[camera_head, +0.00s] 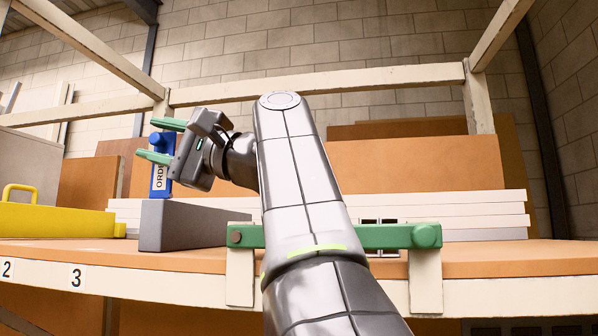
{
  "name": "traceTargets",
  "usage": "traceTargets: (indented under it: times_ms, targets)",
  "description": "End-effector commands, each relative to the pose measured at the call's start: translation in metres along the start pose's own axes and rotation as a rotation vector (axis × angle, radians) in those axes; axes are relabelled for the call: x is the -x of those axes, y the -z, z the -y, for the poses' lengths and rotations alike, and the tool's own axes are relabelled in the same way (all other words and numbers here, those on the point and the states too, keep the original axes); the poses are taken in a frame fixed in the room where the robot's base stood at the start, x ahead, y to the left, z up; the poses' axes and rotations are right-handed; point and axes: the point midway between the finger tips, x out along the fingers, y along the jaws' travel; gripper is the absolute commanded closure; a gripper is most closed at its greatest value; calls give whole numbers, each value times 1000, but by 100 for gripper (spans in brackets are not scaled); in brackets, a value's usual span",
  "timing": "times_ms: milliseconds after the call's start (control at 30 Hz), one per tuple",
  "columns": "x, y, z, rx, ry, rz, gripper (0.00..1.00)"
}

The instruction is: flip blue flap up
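The blue flap (155,188) stands roughly upright towards the left, behind a grey block. It bears a white label with dark letters, partly cut off by my gripper. My gripper (160,141) reaches in from the right with its two green fingers pointing left. The fingers are apart, one above the other, in front of the upper part of the flap. Blue shows between them. I cannot tell whether a finger touches it. The flap's hinge and lower end are hidden.
A long grey block (190,226) lies on the orange-brown shelf (520,259) below my gripper. A yellow item with a handle (60,220) is at the left. A green bar (390,237) runs along the front edge. White boards (485,210) are stacked behind.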

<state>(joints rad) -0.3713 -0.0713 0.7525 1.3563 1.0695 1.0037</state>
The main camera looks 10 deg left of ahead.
Motion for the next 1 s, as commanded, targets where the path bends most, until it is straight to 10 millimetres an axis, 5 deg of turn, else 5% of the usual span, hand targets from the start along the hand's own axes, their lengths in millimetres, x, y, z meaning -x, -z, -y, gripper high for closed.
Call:
traceTargets:
  times_ms: [1000]
  targets:
    - [93,1,-2,1,-1,-5,62]
